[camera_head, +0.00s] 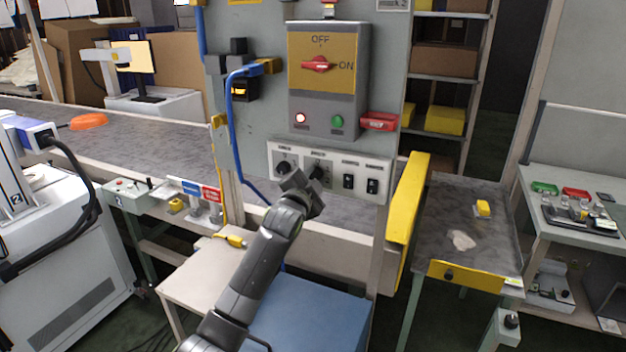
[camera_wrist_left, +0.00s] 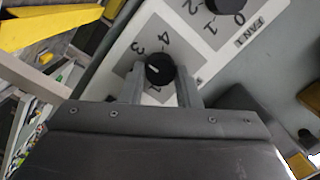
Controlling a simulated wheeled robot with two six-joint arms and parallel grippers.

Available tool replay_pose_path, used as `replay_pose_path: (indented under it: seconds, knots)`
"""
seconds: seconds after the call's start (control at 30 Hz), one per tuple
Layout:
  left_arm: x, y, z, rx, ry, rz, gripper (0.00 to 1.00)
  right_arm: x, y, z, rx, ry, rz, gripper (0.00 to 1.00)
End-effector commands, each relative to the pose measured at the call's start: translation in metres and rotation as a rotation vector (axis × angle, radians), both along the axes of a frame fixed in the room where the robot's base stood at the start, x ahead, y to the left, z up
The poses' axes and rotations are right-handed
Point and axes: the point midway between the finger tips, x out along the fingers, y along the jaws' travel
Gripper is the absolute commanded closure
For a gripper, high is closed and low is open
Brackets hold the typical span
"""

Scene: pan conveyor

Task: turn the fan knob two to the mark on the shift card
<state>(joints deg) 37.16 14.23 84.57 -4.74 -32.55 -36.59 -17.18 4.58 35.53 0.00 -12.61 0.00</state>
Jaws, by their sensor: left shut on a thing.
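The white control strip (camera_head: 345,174) on the grey panel carries two round black knobs and two black switches. My left gripper (camera_head: 310,188) is at the right-hand knob, fan knob two (camera_head: 317,171), and partly covers it. In the left wrist view its fingers lie on either side of this black knob (camera_wrist_left: 160,69) and are shut on it. The knob has a short white pointer line; the printed 4, 3 and 1 show around it. Fan knob one (camera_wrist_left: 226,3) is beside the FAN 1 label, cut by the frame edge. I cannot make out a shift card. My right gripper is out of view.
Above the strip is a red OFF/ON rotary switch (camera_head: 318,64) with red and green lights below. A yellow guard (camera_head: 407,210) stands right of the strip. A blue-topped surface (camera_head: 320,315) lies below. A conveyor (camera_head: 170,135) runs behind at left.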

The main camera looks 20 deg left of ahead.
Motion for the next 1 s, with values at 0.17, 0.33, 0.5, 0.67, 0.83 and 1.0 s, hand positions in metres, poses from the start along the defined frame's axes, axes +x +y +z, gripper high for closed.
replay_pose_path:
  seconds: [0.17, 0.33, 0.5, 0.67, 0.83, 1.0]
  knots:
    - [0.0, 0.0, 0.001, -0.073, 0.006, 0.0, 0.93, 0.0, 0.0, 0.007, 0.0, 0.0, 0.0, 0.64]
    - [0.0, 0.0, 0.003, -0.197, 0.013, 0.0, 0.93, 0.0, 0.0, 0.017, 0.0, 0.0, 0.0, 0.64]
    - [0.0, 0.0, 0.004, -0.352, 0.021, 0.0, 0.93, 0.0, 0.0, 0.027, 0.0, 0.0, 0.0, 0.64]
    - [0.0, 0.001, 0.004, -0.506, 0.03, 0.0, 0.93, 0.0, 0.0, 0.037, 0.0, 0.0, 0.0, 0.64]
    - [0.0, 0.001, 0.004, -0.666, 0.039, 0.001, 0.93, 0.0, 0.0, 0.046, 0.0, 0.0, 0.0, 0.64]
    - [0.0, 0.002, 0.005, -0.828, 0.048, 0.001, 0.93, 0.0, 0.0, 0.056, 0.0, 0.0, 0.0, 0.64]
